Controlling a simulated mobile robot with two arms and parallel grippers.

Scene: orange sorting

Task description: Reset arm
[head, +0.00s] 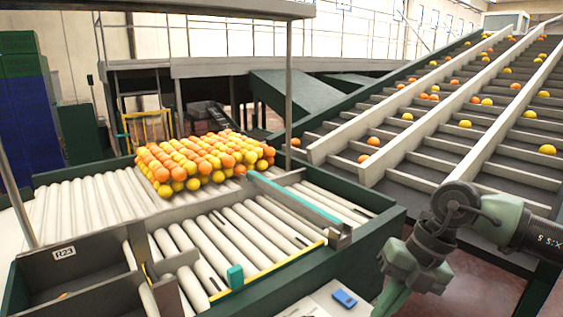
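My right arm (430,250) comes in from the right edge, bends at a grey-green joint and runs down out of the bottom of the head view. Its gripper is outside the picture, so its fingers cannot be seen. My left arm and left gripper are not in view. A large pile of oranges and yellow citrus (205,160) lies on the white rollers. The visible part of my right arm is to the right of the roller table and apart from the fruit.
A roller table (385,228) with a dark green frame fills the left and middle. Inclined conveyor lanes (420,165) with scattered fruit rise at the right. A grey bin marked R23 (75,262) is front left. A small blue object (344,298) lies on a pale surface near my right arm.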

